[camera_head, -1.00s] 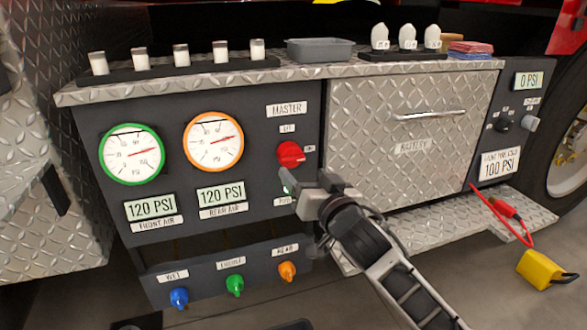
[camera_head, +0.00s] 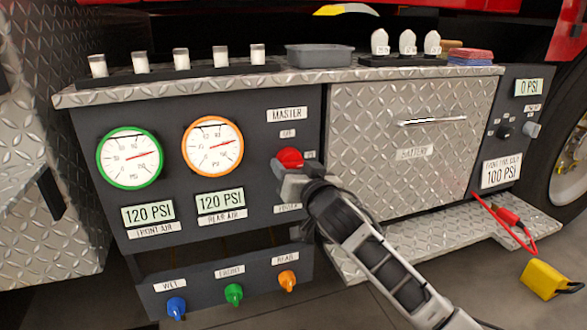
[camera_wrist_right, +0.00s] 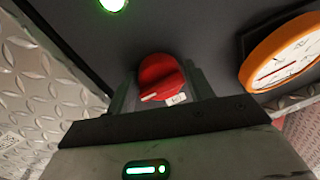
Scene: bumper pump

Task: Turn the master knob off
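The red master knob (camera_head: 289,157) sits on the dark panel under the MASTER label (camera_head: 287,114) and a small OFF label (camera_head: 288,133). My right gripper (camera_head: 287,170) is at the knob and covers its lower part in the head view. In the right wrist view, the knob (camera_wrist_right: 160,76) lies between the two fingers of my right gripper (camera_wrist_right: 161,80), one on each side. The fingers look open around it, with narrow gaps; contact is unclear. A white mark shows on the knob. My left gripper is not in view.
Green-rimmed (camera_head: 130,156) and orange-rimmed (camera_head: 212,146) gauges are left of the knob. Blue (camera_head: 176,308), green (camera_head: 234,294) and orange (camera_head: 287,281) valves are below. The battery drawer (camera_head: 415,150) is right. A green light (camera_wrist_right: 113,4) shows in the wrist view.

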